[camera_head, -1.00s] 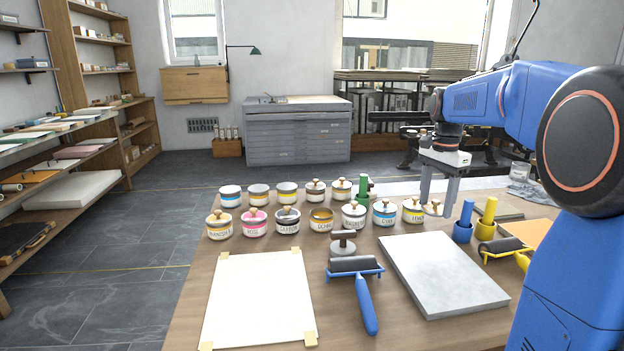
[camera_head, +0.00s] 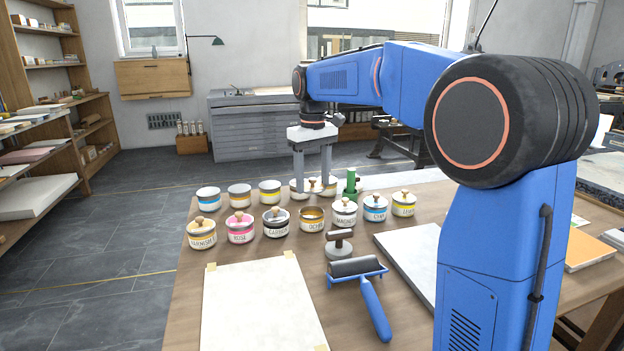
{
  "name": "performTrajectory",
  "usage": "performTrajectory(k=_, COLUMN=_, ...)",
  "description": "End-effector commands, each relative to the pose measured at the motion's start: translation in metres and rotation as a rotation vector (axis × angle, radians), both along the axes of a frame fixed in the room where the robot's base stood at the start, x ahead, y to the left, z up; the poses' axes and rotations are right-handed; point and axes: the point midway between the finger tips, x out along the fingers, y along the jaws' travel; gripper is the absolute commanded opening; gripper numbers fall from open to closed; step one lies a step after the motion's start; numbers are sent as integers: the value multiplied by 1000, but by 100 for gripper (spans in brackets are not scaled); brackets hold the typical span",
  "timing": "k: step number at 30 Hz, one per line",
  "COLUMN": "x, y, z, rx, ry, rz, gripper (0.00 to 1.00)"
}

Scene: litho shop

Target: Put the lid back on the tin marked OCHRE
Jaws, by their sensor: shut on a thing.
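The tin marked OCHRE (camera_head: 311,224) stands upright and open in the front row of tins, with ochre colour showing inside. My gripper (camera_head: 312,188) is over the back row, behind the OCHRE tin and above table level. Its two fingers point down, a little apart, shut on what looks like a small pale lid with a wooden knob (camera_head: 315,183). The lid is small in view and overlaps the back-row tins, so its outline is unclear. The fingers hide parts of those tins.
The CARBON tin (camera_head: 276,225) and the MAGN-labelled tin (camera_head: 344,214) flank OCHRE closely, both lidded with knobs. White paper (camera_head: 262,305) lies at front left.

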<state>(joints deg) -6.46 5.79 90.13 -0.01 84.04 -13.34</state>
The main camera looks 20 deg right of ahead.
Motion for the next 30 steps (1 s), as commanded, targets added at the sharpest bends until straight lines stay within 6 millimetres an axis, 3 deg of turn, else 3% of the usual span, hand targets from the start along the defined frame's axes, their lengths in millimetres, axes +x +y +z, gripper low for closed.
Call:
performTrajectory(k=5, x=0, y=3, z=-4, rx=0, ry=1, rz=27, gripper=36)
performTrajectory(k=30, x=0, y=3, z=-61, rx=0, ry=1, rz=22, gripper=36)
